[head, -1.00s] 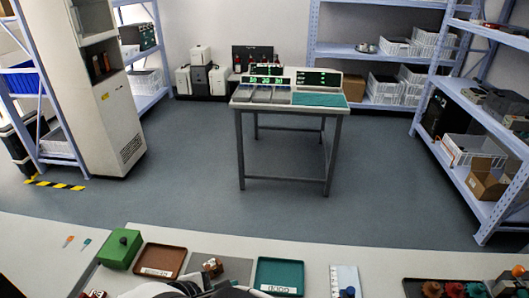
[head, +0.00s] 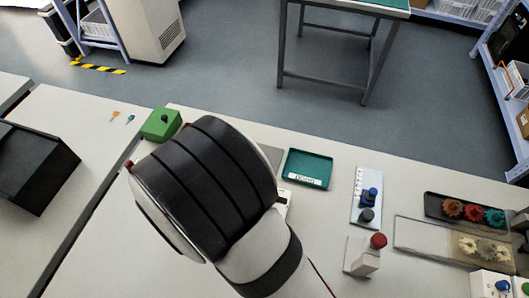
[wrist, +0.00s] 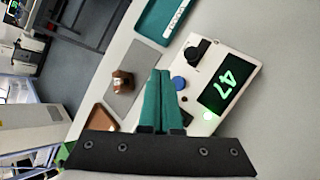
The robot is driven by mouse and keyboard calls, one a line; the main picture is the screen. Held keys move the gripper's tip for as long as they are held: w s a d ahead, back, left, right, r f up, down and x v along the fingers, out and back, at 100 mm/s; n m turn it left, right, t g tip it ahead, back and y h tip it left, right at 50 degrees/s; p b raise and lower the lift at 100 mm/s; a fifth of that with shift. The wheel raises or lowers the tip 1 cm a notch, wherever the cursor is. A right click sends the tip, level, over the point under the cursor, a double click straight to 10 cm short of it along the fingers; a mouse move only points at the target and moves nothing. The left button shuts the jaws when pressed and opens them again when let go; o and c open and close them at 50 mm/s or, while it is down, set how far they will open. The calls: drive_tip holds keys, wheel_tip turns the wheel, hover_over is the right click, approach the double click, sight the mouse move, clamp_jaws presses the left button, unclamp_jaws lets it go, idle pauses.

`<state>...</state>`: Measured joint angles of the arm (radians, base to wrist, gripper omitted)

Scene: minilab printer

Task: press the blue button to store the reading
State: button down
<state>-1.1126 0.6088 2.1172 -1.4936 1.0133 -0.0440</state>
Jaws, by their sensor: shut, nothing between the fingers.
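In the wrist view a white meter (wrist: 232,62) has a dark display with a green "47". My gripper (wrist: 160,73) has teal fingers, shut together and empty. In this picture the fingertips are just left of the blue button; I cannot tell whether they touch the meter. In the head view my arm hides the gripper and most of the meter; only a pale edge of the meter (head: 285,197) shows.
A teal tray (head: 308,169) lies behind the meter. A grey mat (wrist: 118,92) with a brown part (wrist: 122,81) and a brown tray (wrist: 103,117) lie left of the fingers. A green box (head: 160,125), a red-topped post (head: 378,241) and a gear tray (head: 440,199) stand around.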

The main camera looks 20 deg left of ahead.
drive_tip(key=shift+f, duration=1.3)
idle(1.0)
drive_tip(key=shift+f, duration=0.4)
drive_tip(key=shift+f, duration=0.45)
idle(0.5)
drive_tip(key=shift+r, duration=0.9)
drive_tip(key=shift+r, duration=2.5)
